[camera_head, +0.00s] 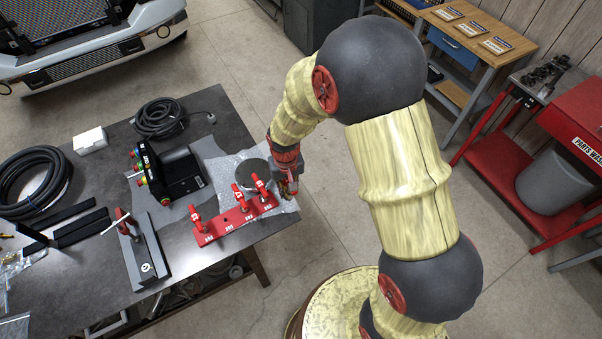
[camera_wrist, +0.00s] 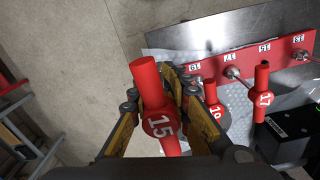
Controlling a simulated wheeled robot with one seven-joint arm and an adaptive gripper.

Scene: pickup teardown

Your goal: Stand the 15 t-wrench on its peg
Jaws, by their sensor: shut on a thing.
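My gripper (camera_wrist: 163,100) is shut on the red 15 t-wrench (camera_wrist: 150,85), whose round face reads 15 in the wrist view. In the head view my gripper (camera_head: 287,186) is at the right end of the red rack (camera_head: 234,219), near the table edge. The rack's labels read 19, 17, 15 and 13 in the wrist view (camera_wrist: 230,62). The 15 position, between the 13 and 17 wrenches, bears no wrench in the head view. The lower end of the held wrench is hidden.
The 17 wrench (camera_wrist: 262,92) and 19 wrench (camera_wrist: 213,115) stand on the rack close to my gripper. Another red wrench (camera_head: 196,214) stands at its left end. A black device (camera_head: 178,172), a grey block (camera_head: 146,252) and coiled hoses (camera_head: 160,118) occupy the table. Open floor lies right of the table.

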